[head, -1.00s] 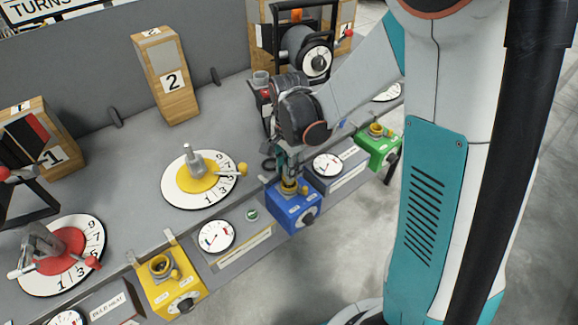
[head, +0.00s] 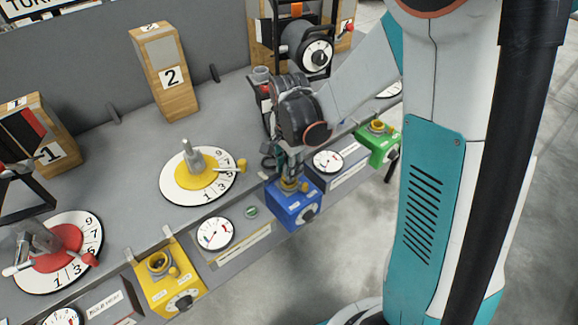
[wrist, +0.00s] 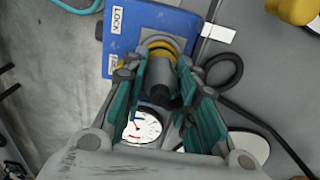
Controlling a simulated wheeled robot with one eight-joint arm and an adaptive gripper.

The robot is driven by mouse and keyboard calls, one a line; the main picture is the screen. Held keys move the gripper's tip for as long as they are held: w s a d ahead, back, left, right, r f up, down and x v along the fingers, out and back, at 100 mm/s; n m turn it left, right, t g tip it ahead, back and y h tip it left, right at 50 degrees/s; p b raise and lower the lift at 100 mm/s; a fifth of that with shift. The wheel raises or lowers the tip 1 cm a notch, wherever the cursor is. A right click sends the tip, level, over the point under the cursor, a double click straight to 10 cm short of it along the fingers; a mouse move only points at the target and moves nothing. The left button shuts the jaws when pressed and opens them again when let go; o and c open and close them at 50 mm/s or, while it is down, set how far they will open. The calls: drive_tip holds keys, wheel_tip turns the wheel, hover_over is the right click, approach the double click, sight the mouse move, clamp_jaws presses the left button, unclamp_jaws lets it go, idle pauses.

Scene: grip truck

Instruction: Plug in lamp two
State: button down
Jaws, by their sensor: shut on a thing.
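My gripper (head: 291,166) is over the blue box (head: 294,208) at the bench's front edge. In the wrist view its teal-padded fingers (wrist: 167,78) are shut on a dark plug (wrist: 159,93). The plug is at the yellow ring socket (wrist: 163,46) on the blue box, which also shows there with a "LOCK" label (wrist: 117,21). I cannot tell how deep the plug sits. A dark cable (wrist: 265,128) loops and runs off to the right in the wrist view. In the head view the fingers hide most of the plug.
A yellow socket box (head: 172,287) stands to the left and a green one (head: 378,146) to the right. A yellow-centred dial (head: 190,187) and a wooden block marked 2 (head: 165,80) are behind. A gauge (head: 328,161) lies beside the blue box.

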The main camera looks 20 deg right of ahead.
drive_tip(key=shift+f+b, duration=0.4)
drive_tip(key=shift+f, duration=0.15)
drive_tip(key=c, duration=1.2)
unclamp_jaws()
drive_tip(key=shift+o, duration=0.2)
drive_tip(key=shift+o, duration=1.4)
drive_tip(key=shift+r, duration=0.15)
drive_tip(key=shift+r+p, duration=1.8)
drive_tip(key=shift+r, duration=0.6)
